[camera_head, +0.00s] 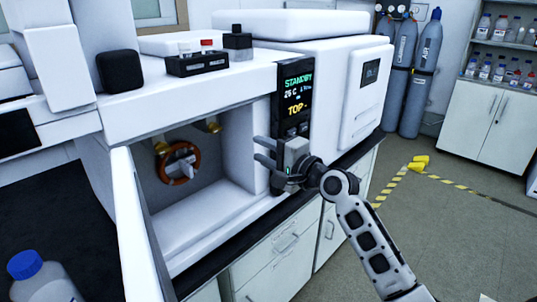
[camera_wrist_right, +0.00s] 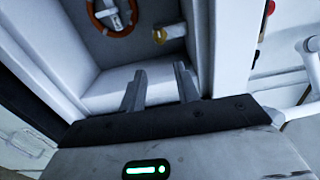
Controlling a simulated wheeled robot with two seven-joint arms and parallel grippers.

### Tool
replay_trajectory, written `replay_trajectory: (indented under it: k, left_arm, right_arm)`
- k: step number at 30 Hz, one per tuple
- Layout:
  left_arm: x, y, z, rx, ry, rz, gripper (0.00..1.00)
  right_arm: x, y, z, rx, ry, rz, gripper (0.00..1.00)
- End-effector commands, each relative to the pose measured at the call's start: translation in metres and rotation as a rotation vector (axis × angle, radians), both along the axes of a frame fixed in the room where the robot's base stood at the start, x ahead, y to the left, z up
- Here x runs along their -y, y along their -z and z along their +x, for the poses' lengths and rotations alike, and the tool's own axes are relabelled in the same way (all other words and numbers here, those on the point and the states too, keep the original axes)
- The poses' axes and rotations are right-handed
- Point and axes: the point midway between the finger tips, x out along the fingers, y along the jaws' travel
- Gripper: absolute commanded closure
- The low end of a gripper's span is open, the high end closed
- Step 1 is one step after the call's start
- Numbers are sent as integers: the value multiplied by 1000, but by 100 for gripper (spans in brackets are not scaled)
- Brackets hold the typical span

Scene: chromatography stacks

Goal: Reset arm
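My right gripper (camera_head: 262,156) is in front of the right edge of the instrument's open compartment, below the display panel (camera_head: 294,95). Its two fingers are spread apart with nothing between them. In the right wrist view the open fingers (camera_wrist_right: 160,90) point into the compartment (camera_wrist_right: 135,55). My right arm reaches in from the lower right in the head view. The white instrument (camera_head: 225,195) has its oven door (camera_head: 135,230) swung open at the left. An orange-brown ring coil (camera_head: 197,165) hangs inside at the back, with brass fittings above it. My left gripper is not in view.
A black vial rack (camera_head: 197,64) with small vials and a dark block (camera_head: 238,42) sit on top of the instrument. A blue-capped bottle (camera_head: 40,278) stands at the lower left. Gas cylinders (camera_head: 405,75) stand at the back right. The floor (camera_head: 465,215) at right is mostly free.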

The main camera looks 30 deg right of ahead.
Motion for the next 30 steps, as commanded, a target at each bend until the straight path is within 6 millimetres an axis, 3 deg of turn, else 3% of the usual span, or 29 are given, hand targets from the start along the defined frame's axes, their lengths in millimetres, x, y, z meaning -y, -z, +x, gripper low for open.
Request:
replay_trajectory:
  k: [6, 22, 26, 30]
  left_arm:
    - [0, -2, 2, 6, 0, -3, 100]
    - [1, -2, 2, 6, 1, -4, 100]
    - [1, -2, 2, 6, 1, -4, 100]
    - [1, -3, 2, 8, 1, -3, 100]
  right_arm:
    - [4, 0, -13, -1, -1, 0, 68]
    - [3, 5, -15, -5, 1, -13, 68]
    - [-6, 46, -26, -37, 9, -140, 68]
    - [-28, 130, -65, -93, -5, -452, 68]
